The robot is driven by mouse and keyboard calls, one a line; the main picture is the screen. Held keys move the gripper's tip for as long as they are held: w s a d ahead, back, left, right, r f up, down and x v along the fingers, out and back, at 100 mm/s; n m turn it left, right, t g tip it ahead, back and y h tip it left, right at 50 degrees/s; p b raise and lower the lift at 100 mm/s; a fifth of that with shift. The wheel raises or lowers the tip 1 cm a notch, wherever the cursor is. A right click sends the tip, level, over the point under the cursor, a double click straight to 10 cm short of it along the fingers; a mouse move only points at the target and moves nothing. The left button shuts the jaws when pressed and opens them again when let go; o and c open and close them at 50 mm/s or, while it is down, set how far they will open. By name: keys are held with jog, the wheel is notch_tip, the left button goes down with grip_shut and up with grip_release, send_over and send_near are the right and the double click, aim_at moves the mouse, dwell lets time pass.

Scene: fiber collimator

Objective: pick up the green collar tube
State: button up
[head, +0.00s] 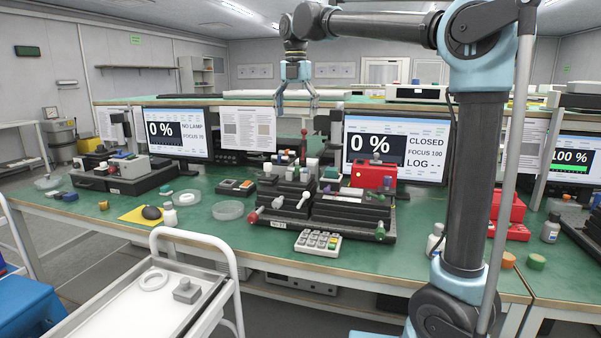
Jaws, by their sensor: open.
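My gripper (298,108) hangs above the bench near the middle of the head view, pointing down. Its fingers are spread apart with nothing between them. Below it is a black stepped optical stage (350,212) with several small knobs and posts. A small green part (331,173) shows at the back of this stage, and a green-ended knob (380,231) is at its front right. Both are small, and I cannot tell whether either is the collar of the tube. My gripper is well above the stage and apart from it.
A red box (373,175) stands on the stage's right side. Monitors (179,134) and an upper shelf stand behind. A white cart (120,310) stands in front.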

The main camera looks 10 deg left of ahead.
send_over(298, 167)
jog(key=f, duration=1.1)
jog(key=shift+a+f, duration=0.25)
jog(key=shift+f, duration=0.15)
jog(key=shift+d+f, duration=0.2)
jog(key=shift+f, duration=2.55)
jog(key=c, duration=1.2)
